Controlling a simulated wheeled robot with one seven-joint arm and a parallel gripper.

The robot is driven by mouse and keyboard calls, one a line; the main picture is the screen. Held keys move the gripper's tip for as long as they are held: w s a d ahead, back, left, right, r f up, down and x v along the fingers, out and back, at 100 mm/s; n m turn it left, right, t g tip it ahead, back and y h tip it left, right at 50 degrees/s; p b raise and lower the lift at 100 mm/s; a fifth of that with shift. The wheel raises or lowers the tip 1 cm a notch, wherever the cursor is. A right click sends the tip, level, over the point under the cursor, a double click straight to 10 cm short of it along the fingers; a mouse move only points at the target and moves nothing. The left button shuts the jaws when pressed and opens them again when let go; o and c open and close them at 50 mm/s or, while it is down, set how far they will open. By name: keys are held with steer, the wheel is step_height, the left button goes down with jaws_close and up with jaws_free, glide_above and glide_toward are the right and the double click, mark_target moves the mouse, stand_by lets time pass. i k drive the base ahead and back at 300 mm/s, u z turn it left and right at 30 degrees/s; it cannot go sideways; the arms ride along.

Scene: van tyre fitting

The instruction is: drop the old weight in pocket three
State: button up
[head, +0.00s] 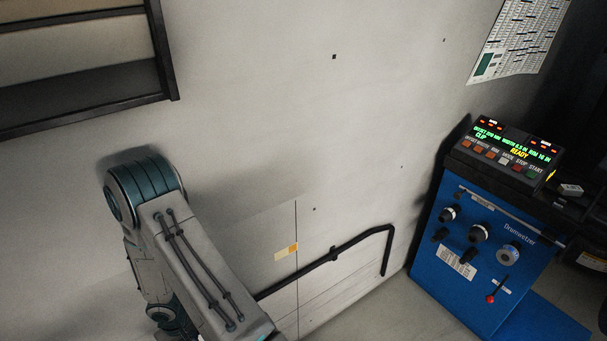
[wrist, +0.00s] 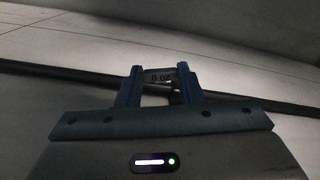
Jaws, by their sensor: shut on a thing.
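My gripper (wrist: 159,80) shows in the wrist view with its two blue fingers shut on a small grey weight (wrist: 160,76). The weight carries dark marks, the last of which are hard to read. It is held between the fingertips, in front of a pale wall. In the head view my arm reaches down past the bottom edge, so the gripper and the weight are out of that picture. No pocket shows in either view.
A blue balancing machine (head: 480,250) with a lit display (head: 510,148) stands at the right. A black bent rail (head: 345,247) runs along the pale wall. A dark-framed shelf (head: 90,108) hangs at upper left, and a chart (head: 518,38) at upper right.

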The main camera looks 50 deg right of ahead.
mark_target(577, 183)
steer(key=z, duration=4.1)
steer(key=k, duration=0.4)
steer(key=u, duration=0.55)
steer(key=i, duration=1.7)
